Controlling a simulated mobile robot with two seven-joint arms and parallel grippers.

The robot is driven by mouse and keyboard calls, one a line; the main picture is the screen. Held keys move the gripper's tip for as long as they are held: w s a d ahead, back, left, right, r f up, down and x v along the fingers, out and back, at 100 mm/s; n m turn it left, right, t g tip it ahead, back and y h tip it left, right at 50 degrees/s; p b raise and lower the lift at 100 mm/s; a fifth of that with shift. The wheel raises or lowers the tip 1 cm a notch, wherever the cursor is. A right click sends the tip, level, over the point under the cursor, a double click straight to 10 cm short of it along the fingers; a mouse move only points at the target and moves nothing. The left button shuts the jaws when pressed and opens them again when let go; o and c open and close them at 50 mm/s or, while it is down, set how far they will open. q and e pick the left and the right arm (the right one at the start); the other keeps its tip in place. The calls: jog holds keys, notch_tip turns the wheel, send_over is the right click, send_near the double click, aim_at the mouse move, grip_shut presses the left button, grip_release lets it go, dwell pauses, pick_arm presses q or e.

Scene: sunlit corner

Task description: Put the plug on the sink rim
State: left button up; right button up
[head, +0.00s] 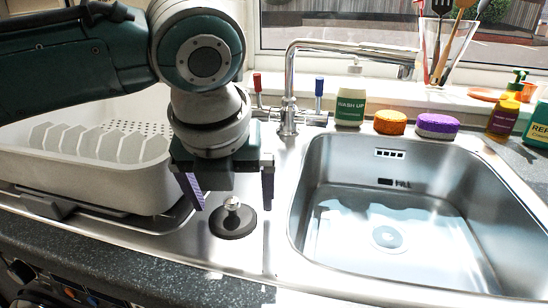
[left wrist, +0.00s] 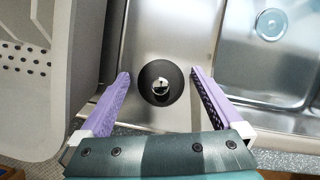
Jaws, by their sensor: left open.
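The plug (head: 233,221) is a black disc with a shiny metal knob. It stands on the steel sink rim (head: 272,250), left of the basin. My left gripper (head: 232,198) points down above the plug with its purple-padded fingers apart. In the left wrist view the plug (left wrist: 161,83) lies between the two open fingers (left wrist: 160,82), with gaps on both sides. The fingers do not appear to touch it. My right gripper is in neither view.
The basin (head: 400,215) is to the right and looks empty. A pale dish rack (head: 90,165) stands close on the left. The tap (head: 290,90) is behind. A wash-up bottle (head: 350,108), an orange sponge (head: 390,123) and a purple sponge (head: 437,127) line the back.

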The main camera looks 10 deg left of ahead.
pick_arm(q)
jog(key=p+v, duration=0.2)
jog(key=v, duration=1)
jog(key=s+d+f+n+h, duration=0.1)
jog(key=s+d+f+n, duration=0.2)
jog(key=s+d+f+n+h, duration=0.2)
jog(key=n, duration=0.2)
jog(key=shift+s+d+f+n, duration=0.3)
jog(key=shift+s+d+f, duration=0.1)
jog(key=s+a+f+n+y, duration=0.1)
jog(key=s+a+f+n, duration=0.3)
jog(key=n, duration=0.8)
jog(key=s+a+f+n, duration=0.4)
jog(key=s+a+n, duration=0.4)
jog(key=s+n, duration=0.2)
jog(key=shift+s+a+n+g+y, duration=0.2)
jog(key=shift+n+g+y, duration=0.2)
jog(key=shift+n, duration=0.5)
jog(key=shift+d+f, duration=0.1)
